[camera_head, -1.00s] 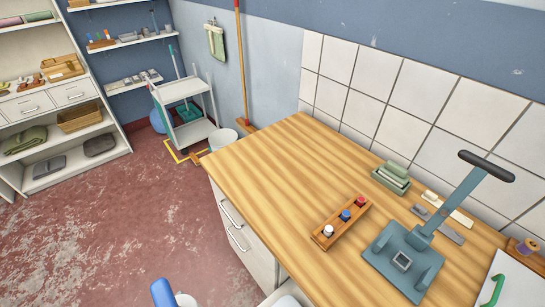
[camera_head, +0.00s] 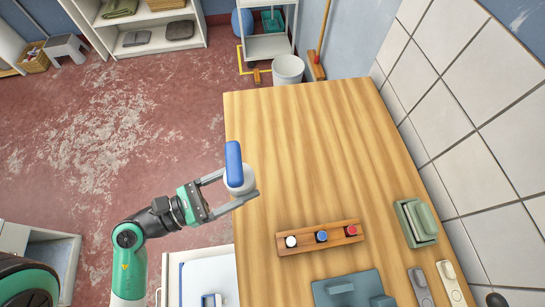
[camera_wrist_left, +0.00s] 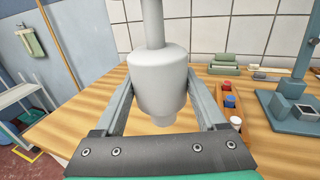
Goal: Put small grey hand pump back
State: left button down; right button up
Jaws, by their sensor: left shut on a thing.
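The small grey hand pump (camera_head: 241,180) has a pale grey rounded body and a blue handle (camera_head: 233,160). My left gripper (camera_head: 240,184) is shut on its body, one finger on each side. In the head view the pump appears over the left edge of the wooden worktop (camera_head: 300,130). In the left wrist view the pump's grey body (camera_wrist_left: 158,82) is between the fingers, with its stem running up out of the picture. Its height above the worktop is hard to tell. My right gripper is not in view.
A wooden rack (camera_head: 318,237) with white, blue and red-topped items stands on the worktop. A white bucket (camera_head: 288,69) stands beyond. The worktop's far half is clear.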

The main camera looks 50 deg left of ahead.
pick_arm(q)
jog(key=w+a+f+b, duration=0.1)
jog(key=w+f, duration=0.2)
jog(key=w+a+f+b, duration=0.1)
jog(key=w+a+f, duration=0.1)
jog(key=w+f, duration=0.1)
jog(key=w+a+f+b, duration=0.1)
jog(key=w+a+f, duration=0.1)
jog(key=w, duration=0.3)
jog(key=shift+w+f, duration=0.25)
jog(key=shift+f, duration=0.15)
jog(key=f, duration=0.1)
jog(key=f+b, duration=0.1)
jog(key=f, duration=0.1)
jog(key=shift+w+a, duration=0.15)
jog(key=shift+w, duration=0.15)
jog(key=shift+f, duration=0.35)
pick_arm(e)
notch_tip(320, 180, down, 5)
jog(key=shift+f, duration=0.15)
pick_arm(q)
jog(key=shift+f+b, duration=0.15)
jog(key=shift+b, duration=0.2)
grip_release()
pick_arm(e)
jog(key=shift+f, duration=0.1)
